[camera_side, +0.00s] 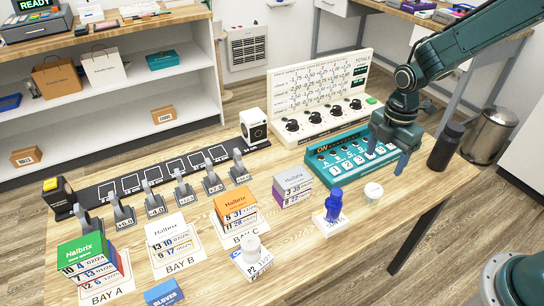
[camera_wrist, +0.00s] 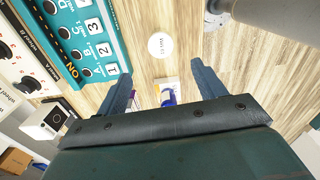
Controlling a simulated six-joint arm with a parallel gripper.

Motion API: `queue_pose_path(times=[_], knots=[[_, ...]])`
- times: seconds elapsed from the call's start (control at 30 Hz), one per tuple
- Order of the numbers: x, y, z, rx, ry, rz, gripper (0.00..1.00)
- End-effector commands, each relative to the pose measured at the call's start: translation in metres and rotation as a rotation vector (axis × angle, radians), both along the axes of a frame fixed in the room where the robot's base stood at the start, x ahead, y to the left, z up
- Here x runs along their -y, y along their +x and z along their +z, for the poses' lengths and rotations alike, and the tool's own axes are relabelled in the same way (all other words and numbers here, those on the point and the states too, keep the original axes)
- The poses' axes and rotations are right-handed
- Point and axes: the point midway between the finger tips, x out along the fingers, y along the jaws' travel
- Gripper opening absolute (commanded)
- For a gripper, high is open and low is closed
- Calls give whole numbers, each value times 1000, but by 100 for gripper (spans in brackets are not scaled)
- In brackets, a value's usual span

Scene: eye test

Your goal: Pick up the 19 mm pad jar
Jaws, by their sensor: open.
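A small round jar (camera_side: 373,192) with a white lid and pale green sides stands upright on the wooden table in the side view. Its lid (camera_wrist: 160,45) shows in the wrist view with small upside-down lettering that looks like "19 mm", though it is hard to read. My gripper (camera_side: 388,160) is open and empty, above the table and a little above and behind the jar. In the wrist view my gripper (camera_wrist: 162,73) has its fingers apart, with the lid beyond the gap between the tips. A second white-lidded jar (camera_side: 251,246) stands at the front near a "P2" label.
A blue bottle (camera_side: 333,205) stands on a white pad left of the jar. The teal key panel (camera_side: 318,160) is behind it, close to my gripper. A black cylinder (camera_side: 446,146) is to the right. Boxes stand on the bay cards at left. Bare table lies around the jar.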

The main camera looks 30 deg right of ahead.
Motion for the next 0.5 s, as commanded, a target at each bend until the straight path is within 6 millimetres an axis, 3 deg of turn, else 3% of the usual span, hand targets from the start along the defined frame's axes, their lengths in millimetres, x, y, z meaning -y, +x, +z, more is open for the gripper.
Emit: queue_pose_path(times=[0.23, 0.5], knots=[[0, 0, -10, -1, 0, -2, 69], [0, -1, -43, -3, 0, -2, 69]])
